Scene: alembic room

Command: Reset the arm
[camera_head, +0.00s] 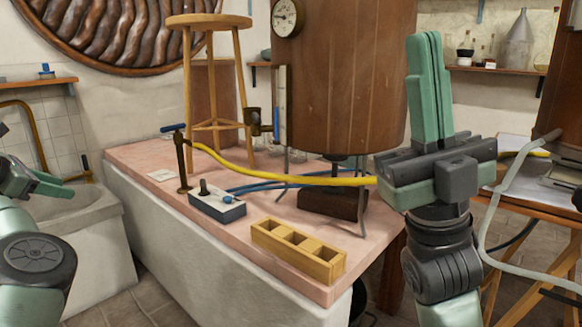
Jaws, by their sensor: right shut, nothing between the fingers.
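My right gripper (424,42) stands upright at the right of the head view, its green fingers pressed together and pointing up. It is shut with nothing between the fingers. It is in front of the right side of the large brown vessel (345,90), in the air. My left arm comes in at the left edge, low in the view. Part of my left gripper (48,184) shows there, cut off by the frame, so its opening cannot be made out.
A pink-topped bench (150,183) holds a wooden compartment box (298,251), a small control box (217,206), a stool (213,80) and the vessel. A yellow hose (270,177) runs toward my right gripper. A wooden table (530,205) stands at right, a basin (75,212) at left.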

